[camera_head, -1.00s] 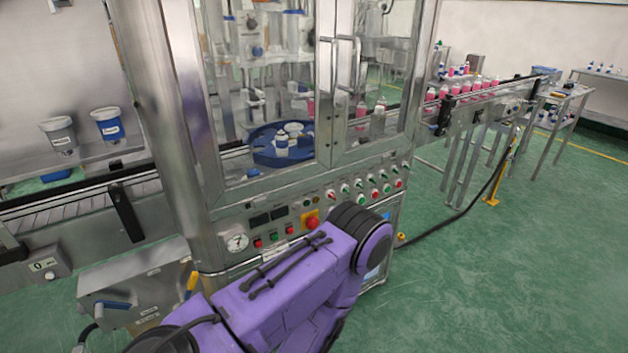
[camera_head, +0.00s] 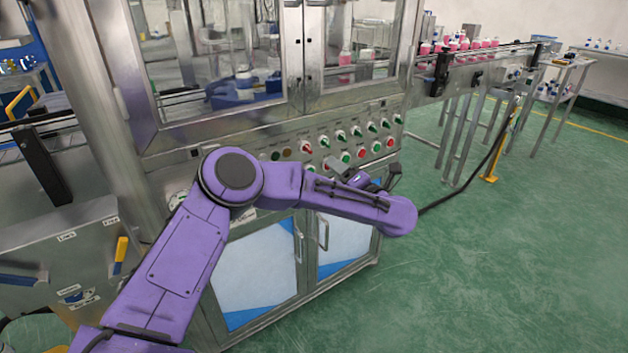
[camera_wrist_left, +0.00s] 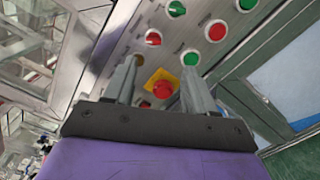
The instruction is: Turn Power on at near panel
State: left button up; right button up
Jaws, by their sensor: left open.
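The near panel (camera_head: 376,131) is the sloped front of the steel machine, with rows of red and green knobs and buttons. I cannot read which control is Power. My left gripper (camera_head: 345,172) is small and partly hidden in the head view, close in front of the panel. In the left wrist view the open gripper (camera_wrist_left: 160,78) has its two fingers toward the panel, with nothing held. A red emergency button on a yellow plate (camera_wrist_left: 160,82) shows between the fingers. A red selector knob (camera_wrist_left: 153,38) and a green button (camera_wrist_left: 190,58) lie beyond. My right gripper is not in view.
Glass doors (camera_head: 345,50) stand above the panel and cabinet doors (camera_head: 258,270) with handles below it. A conveyor with pink bottles (camera_head: 465,44) runs at the back right. Green floor (camera_head: 500,270) is clear at the right.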

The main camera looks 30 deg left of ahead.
aim_at(311, 151)
pick_arm(q)
jog(key=shift+n+g, duration=0.4)
jog(key=shift+n, duration=0.2)
jog(key=x, duration=0.7)
jog(key=r+p+x, duration=0.1)
jog(key=x, duration=0.3)
jog(key=shift+s, duration=0.2)
jog(key=shift+r, duration=0.1)
grip_shut()
